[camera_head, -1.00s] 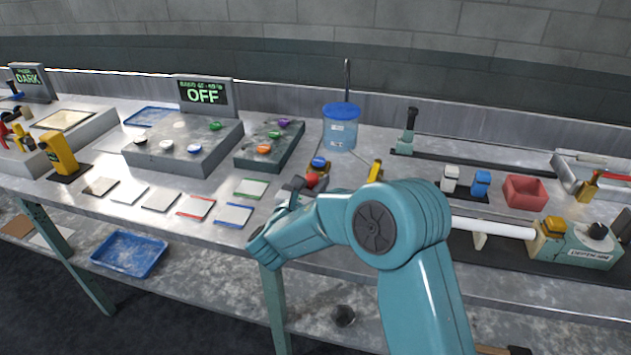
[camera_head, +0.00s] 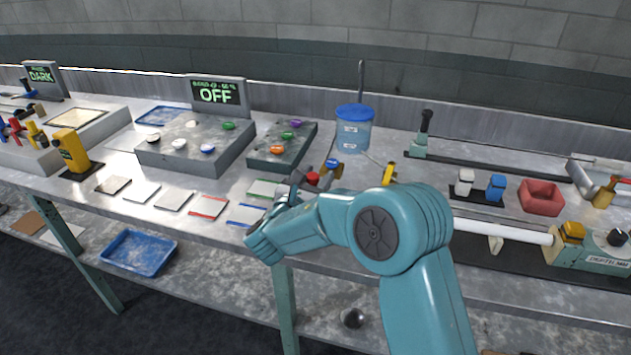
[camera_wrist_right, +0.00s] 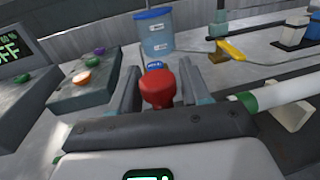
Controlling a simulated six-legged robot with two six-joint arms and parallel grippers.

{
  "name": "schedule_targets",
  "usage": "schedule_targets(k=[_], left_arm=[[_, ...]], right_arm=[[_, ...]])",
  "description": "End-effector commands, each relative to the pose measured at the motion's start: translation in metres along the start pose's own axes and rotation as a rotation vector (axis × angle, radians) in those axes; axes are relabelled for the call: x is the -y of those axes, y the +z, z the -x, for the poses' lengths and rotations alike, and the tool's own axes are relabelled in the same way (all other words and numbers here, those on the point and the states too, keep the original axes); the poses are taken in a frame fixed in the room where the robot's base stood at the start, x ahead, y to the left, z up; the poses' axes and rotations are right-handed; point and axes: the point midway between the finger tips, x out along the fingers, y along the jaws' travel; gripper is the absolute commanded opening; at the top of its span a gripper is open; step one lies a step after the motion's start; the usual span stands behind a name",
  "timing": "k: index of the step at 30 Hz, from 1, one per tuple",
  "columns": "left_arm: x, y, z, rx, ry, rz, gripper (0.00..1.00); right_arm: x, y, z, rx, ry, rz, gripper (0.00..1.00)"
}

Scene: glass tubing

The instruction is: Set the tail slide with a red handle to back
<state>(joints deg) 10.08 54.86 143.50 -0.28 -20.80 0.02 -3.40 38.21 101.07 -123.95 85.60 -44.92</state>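The red handle (camera_head: 312,178) is on the bench near its front edge, in the middle of the head view. The slide under the handle is hidden by the gripper. My left gripper is in neither view.
A yellow lever (camera_head: 389,174) is to the right. A control box with colored knobs (camera_head: 282,144) is to the left. A white tube (camera_head: 505,232) lies at right.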

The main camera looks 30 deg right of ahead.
Motion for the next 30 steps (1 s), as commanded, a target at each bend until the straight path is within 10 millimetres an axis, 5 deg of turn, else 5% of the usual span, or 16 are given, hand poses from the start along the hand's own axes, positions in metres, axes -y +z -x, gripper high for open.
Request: schedule_targets(k=[11, 24, 30], left_arm=[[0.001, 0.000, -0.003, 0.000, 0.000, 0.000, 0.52], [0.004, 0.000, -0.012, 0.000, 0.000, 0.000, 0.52], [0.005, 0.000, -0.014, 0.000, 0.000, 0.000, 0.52]], right_arm=[[-0.001, -0.006, 0.017, -0.010, 0.005, 0.006, 0.47], [-0.001, -0.002, 0.128, -0.005, 0.007, 0.004, 0.47], [0.000, -0.001, 0.158, -0.004, 0.003, 0.002, 0.47]])
